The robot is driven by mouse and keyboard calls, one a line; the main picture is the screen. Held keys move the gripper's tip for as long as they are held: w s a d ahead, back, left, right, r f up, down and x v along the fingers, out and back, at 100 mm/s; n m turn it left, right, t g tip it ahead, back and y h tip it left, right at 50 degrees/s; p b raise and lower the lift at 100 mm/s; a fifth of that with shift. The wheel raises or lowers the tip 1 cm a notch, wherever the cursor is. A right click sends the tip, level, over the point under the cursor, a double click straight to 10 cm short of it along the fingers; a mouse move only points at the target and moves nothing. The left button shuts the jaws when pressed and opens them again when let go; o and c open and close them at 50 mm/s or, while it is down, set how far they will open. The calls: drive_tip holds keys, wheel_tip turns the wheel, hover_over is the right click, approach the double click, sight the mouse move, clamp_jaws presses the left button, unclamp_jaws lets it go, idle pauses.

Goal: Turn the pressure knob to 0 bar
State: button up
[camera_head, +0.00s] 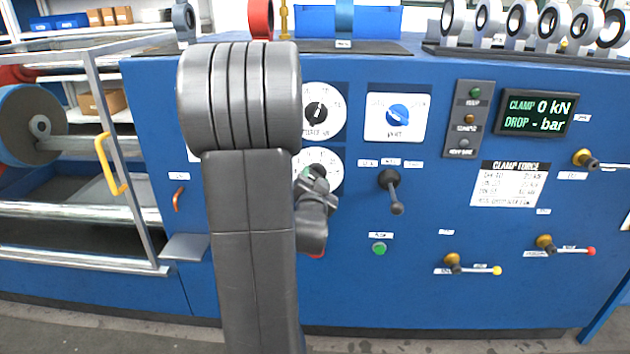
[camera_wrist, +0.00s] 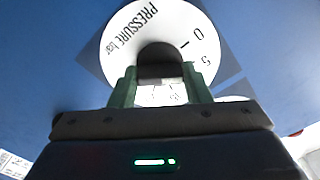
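The pressure knob (camera_wrist: 160,58) is a dark knob on a white round dial (camera_wrist: 150,20), seen close in the wrist view. The dial's "PRESSURE bar" lettering, a 0 and a 5 are readable, all turned by the view. The knob's pointer cannot be made out. My gripper (camera_wrist: 160,74) has its green fingers on both sides of the knob, seemingly touching it. In the head view my gripper (camera_head: 316,182) is in front of the lower white dial (camera_head: 330,158), and my arm hides much of it.
Another white dial (camera_head: 335,108) is just above, with a blue knob (camera_head: 398,114) to its right. A black lever (camera_head: 392,192) sticks out to the right of my gripper, and a green button (camera_head: 379,248) is below. The display (camera_head: 538,112) reads CLAMP 0 kN and DROP - bar.

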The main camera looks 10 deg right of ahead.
drive_tip(key=shift+n+b, duration=2.1)
drive_tip(key=shift+n, duration=1.4)
drive_tip(key=o, duration=1)
drive_tip(key=p+v, duration=0.2)
drive_tip(key=v, duration=1.1)
drive_tip(key=shift+s+a, duration=0.1)
drive_tip(key=shift+s, duration=0.3)
